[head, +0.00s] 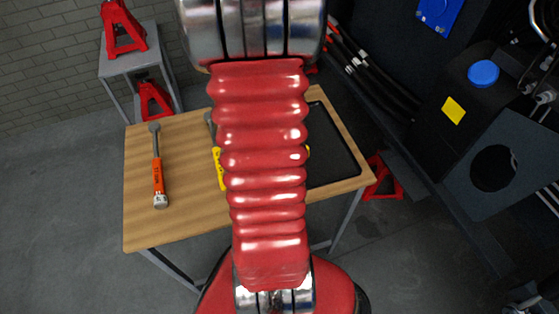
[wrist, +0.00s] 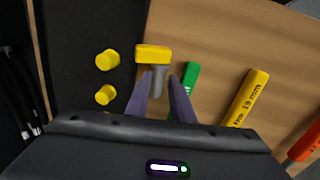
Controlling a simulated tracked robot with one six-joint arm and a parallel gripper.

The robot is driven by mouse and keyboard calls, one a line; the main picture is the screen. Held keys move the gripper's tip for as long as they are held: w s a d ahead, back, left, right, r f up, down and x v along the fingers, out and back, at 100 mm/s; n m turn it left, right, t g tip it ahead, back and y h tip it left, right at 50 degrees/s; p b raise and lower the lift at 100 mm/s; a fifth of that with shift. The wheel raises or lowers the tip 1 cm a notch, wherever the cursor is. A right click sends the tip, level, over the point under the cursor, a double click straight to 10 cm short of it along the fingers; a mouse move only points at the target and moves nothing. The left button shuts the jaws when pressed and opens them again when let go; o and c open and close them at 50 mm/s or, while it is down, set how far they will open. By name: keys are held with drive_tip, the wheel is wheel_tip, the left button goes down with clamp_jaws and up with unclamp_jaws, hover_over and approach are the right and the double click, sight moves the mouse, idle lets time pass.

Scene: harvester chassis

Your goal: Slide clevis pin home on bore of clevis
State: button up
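In the wrist view, a T-shaped piece with a yellow block head (wrist: 153,54) and a grey shank (wrist: 158,80) shows between my fingertips; it looks like the clevis pin. Its head overlaps the edge between black tray and wood. My gripper (wrist: 161,77) points at it with its two dark fingers apart, one on each side of the shank. I see no clear grip, and how far the fingertips are from the shank is hard to judge. My gripper is not visible in the head view. I cannot make out the clevis or its bore in either view.
A wooden table (head: 190,222) carries an orange-handled hammer (head: 158,175), a yellow-handled tool (head: 219,168) and a black tray (head: 330,150). Two yellow round pieces (wrist: 107,60) sit on the tray. A green tool (wrist: 190,78) lies close right of my fingers. Dark machinery (head: 470,110) stands at right.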

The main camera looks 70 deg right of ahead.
drive_tip(key=shift+s+d+f, duration=0.1)
drive_tip(key=shift+f, duration=0.75)
drive_tip(key=shift+s+d+f, duration=0.1)
drive_tip(key=shift+f, duration=0.75)
clamp_jaws()
